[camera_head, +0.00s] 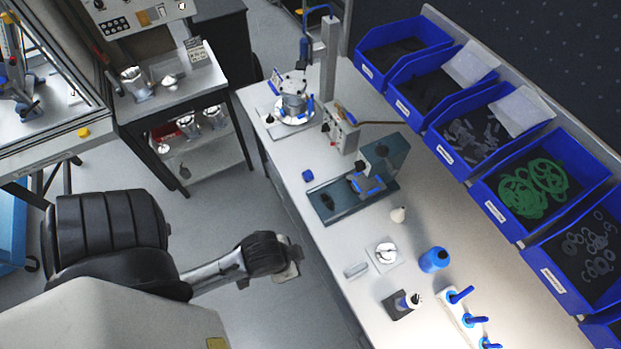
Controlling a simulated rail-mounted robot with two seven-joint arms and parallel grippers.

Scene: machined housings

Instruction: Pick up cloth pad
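A small pale oblong piece (356,270), possibly the cloth pad, lies flat on the light workbench (345,295) near its left edge. To its right is a pale square sheet (377,264) with a round white and metallic part on it. My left gripper (291,268) is at the end of the dark arm, over the floor just left of the bench edge. It is apart from the oblong piece. A small pale shape shows at its fingers; I cannot tell whether it is a fingertip or something held. My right gripper is not in view.
Blue bins (535,190) line the bench's right side. A dark press-like fixture (345,198), a blue bottle (434,260), a small dark block (401,304) and blue-handled tools (467,316) stand on the bench. A dark-framed side table (175,85) is at the back left.

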